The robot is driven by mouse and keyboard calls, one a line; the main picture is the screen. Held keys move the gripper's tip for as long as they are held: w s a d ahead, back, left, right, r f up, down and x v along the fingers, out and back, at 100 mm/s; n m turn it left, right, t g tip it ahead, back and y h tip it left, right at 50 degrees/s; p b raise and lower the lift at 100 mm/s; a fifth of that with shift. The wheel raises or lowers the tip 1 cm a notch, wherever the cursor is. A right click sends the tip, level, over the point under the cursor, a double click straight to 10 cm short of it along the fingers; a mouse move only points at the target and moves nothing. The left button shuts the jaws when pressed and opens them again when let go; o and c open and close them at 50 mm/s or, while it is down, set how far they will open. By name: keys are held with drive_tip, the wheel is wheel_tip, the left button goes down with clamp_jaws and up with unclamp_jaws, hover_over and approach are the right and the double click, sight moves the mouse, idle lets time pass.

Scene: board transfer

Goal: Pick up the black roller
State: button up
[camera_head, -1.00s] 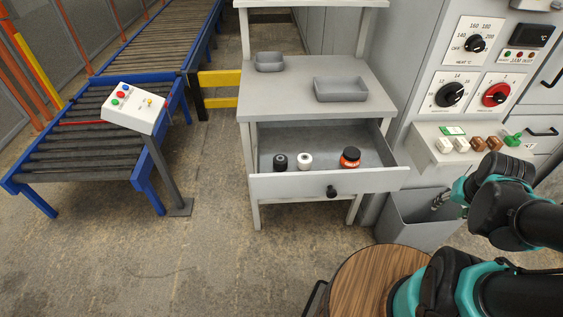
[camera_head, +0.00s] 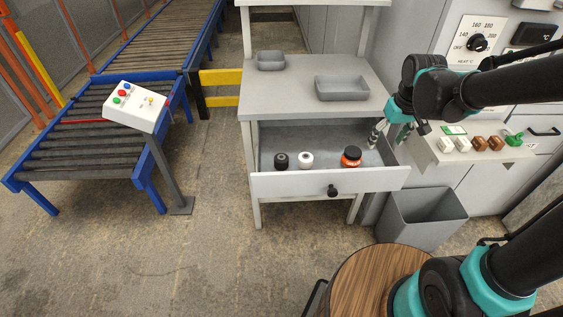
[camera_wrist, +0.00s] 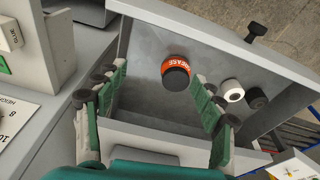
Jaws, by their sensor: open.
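The black roller (camera_head: 281,161) stands in the open drawer (camera_head: 330,183), at the left of a row. A white roller (camera_head: 306,160) stands beside it, and an orange jar with a black lid (camera_head: 351,157) is to the right. In the wrist view the black roller (camera_wrist: 256,98) is at the right, past the white roller (camera_wrist: 232,91). My gripper (camera_head: 378,136) is at the drawer's right end, apart from the black roller. In the wrist view my gripper (camera_wrist: 160,98) is open and empty, with the orange jar (camera_wrist: 175,72) showing between and beyond its fingers.
The drawer is part of a grey bench with two grey trays (camera_head: 342,88) (camera_head: 271,60) on its top. The bench top lies above the drawer's back. A control panel (camera_head: 470,145) and a grey bin (camera_head: 425,217) are at the right. The drawer's front wall (camera_head: 300,185) carries a black knob.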

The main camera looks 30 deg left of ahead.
drive_tip(key=s+a+r+n+g, duration=0.15)
drive_tip(key=a+n, duration=0.25)
drive_tip(key=a, duration=1.2)
drive_tip(key=n+h, duration=0.1)
drive_tip(key=n, duration=0.3)
approach(281, 157)
wheel_tip(281, 157, down, 6)
drive_tip(key=shift+r, duration=0.1)
drive_tip(key=shift+w+f, duration=0.15)
drive_tip(key=shift+f, duration=2.55)
drive_tip(key=c, duration=1.3)
drive_tip(key=shift+r, duration=0.1)
